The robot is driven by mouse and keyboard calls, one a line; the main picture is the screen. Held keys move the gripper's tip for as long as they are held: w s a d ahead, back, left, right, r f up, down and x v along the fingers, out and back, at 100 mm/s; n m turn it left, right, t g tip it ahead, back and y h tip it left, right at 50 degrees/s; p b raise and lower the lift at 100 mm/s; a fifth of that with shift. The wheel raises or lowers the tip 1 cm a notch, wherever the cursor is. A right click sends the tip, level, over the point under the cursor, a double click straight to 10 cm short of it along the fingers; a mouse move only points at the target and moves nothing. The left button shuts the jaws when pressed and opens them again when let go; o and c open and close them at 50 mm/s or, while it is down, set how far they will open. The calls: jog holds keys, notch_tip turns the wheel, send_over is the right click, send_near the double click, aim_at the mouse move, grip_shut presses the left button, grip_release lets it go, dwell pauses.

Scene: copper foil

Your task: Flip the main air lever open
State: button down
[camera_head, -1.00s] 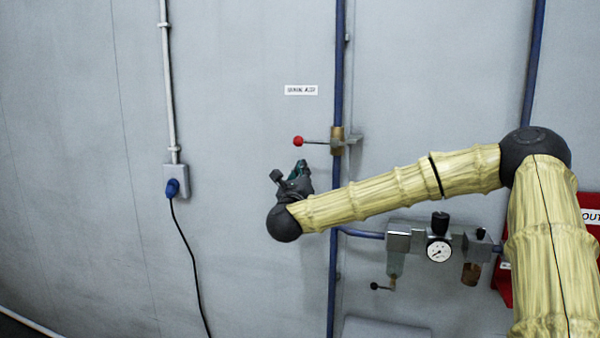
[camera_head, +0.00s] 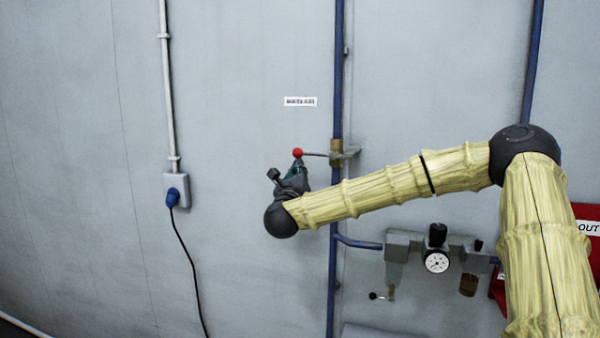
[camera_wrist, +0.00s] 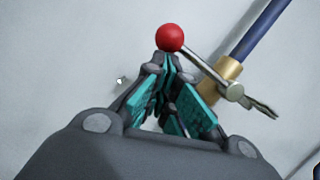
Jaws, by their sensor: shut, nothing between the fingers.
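The main air lever is a thin metal rod with a red ball knob (camera_head: 298,153), running sideways from a brass valve (camera_head: 336,153) on the blue vertical pipe (camera_head: 338,70). In the head view the lever lies about horizontal, its knob left of the pipe. My gripper (camera_head: 294,170) is just below the knob. In the wrist view the red knob (camera_wrist: 169,38) is right at the tips of my gripper (camera_wrist: 166,60), whose teal-padded fingers are together with nothing between them. I cannot tell if the fingertips touch the knob. The brass valve (camera_wrist: 222,76) is to the right.
A small label (camera_head: 300,101) is on the wall above the lever. A regulator with a gauge (camera_head: 437,262) is at lower right, beside a red panel (camera_head: 585,225). A socket with a blue plug (camera_head: 173,196) is at left.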

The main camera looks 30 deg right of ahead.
jog(key=shift+f+b, duration=0.1)
jog(key=shift+b, duration=0.35)
jog(key=shift+w+m+b, duration=0.1)
jog(key=shift+m+b, duration=0.2)
jog(key=shift+r+b, duration=0.3)
